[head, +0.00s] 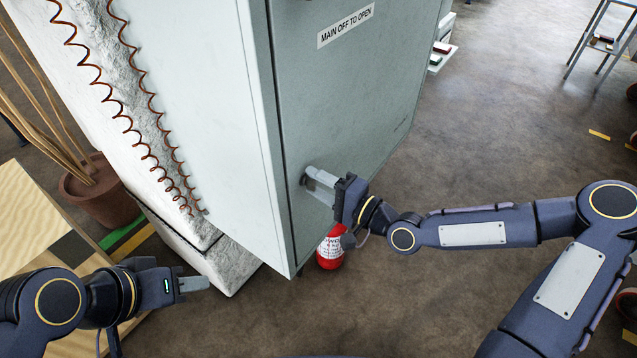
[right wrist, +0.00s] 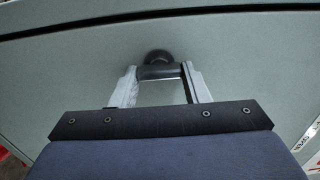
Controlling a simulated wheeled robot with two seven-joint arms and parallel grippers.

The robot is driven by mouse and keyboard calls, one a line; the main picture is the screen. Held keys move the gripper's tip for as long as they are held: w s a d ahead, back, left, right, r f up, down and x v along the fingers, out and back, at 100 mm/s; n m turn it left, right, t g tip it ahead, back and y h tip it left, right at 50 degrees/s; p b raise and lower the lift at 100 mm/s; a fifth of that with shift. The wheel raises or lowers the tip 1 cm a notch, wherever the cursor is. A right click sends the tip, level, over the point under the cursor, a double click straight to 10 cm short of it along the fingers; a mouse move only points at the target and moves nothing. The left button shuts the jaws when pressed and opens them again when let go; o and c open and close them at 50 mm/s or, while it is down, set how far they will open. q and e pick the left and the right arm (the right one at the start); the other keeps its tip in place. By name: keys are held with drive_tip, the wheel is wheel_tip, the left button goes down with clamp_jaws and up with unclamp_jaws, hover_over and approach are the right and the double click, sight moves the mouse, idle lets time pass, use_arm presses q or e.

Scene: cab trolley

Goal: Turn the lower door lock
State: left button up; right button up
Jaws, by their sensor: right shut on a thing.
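The tall grey-green cabinet door (head: 340,95) carries a "MAIN OFF TO OPEN" label. My right gripper (head: 312,182) is at the lower part of this door, near its left edge. In the right wrist view its two fingers (right wrist: 164,82) stand on either side of a dark lock handle (right wrist: 159,72) and are shut on it. The handle lies about crosswise between the fingers, with a round dark boss behind it against the door.
A red fire extinguisher (head: 330,252) stands below and behind my right gripper. A white block with coiled copper wires (head: 140,90) is left of the cabinet. A brown plant pot (head: 103,195) and a wooden board (head: 35,215) are further left.

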idle(0.4)
drive_tip(key=o, duration=1)
drive_tip(key=shift+d, duration=0.1)
drive_tip(key=b+v, duration=0.1)
drive_tip(key=v, duration=0.6)
drive_tip(key=shift+s+d, duration=0.2)
drive_tip(key=shift+s, duration=0.05)
